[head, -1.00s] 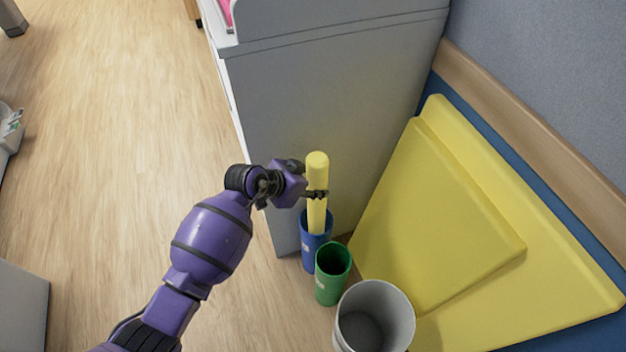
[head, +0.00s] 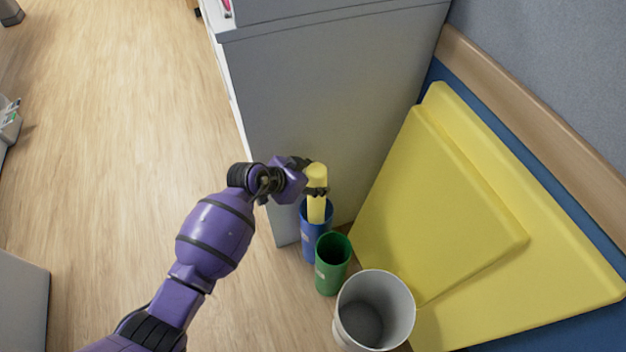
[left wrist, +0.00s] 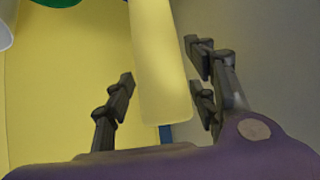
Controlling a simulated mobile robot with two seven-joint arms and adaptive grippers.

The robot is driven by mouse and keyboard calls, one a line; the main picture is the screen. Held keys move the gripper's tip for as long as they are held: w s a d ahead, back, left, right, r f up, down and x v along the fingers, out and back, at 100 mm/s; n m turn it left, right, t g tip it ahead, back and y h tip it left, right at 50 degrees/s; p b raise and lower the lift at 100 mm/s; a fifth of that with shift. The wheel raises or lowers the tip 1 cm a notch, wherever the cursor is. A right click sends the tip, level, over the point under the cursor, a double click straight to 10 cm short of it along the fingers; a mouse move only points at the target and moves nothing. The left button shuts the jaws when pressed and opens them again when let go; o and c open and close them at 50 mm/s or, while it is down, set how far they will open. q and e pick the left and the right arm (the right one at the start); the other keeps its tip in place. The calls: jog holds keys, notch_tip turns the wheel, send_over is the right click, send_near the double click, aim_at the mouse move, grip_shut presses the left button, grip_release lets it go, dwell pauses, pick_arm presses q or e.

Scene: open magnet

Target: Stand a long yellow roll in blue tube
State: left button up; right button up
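The long yellow roll (head: 317,180) stands nearly upright with its lower part inside the blue tube (head: 309,243); its bottom end is hidden. My left gripper (head: 317,191) is at the roll's upper part, just above the tube's rim. In the left wrist view the roll (left wrist: 160,70) lies between the two fingers (left wrist: 160,82), which are spread with narrow gaps on both sides, so the gripper looks open around it. My right gripper is not in view.
A green tube (head: 332,279) stands beside the blue one, and a light grey bin (head: 400,325) beside that. A grey cabinet (head: 300,100) rises behind. Large yellow panels (head: 430,220) lean against the wall on the right.

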pick_arm(q)
jog(key=shift+o, duration=0.5)
jog(key=v, duration=1.2)
dwell(0.5)
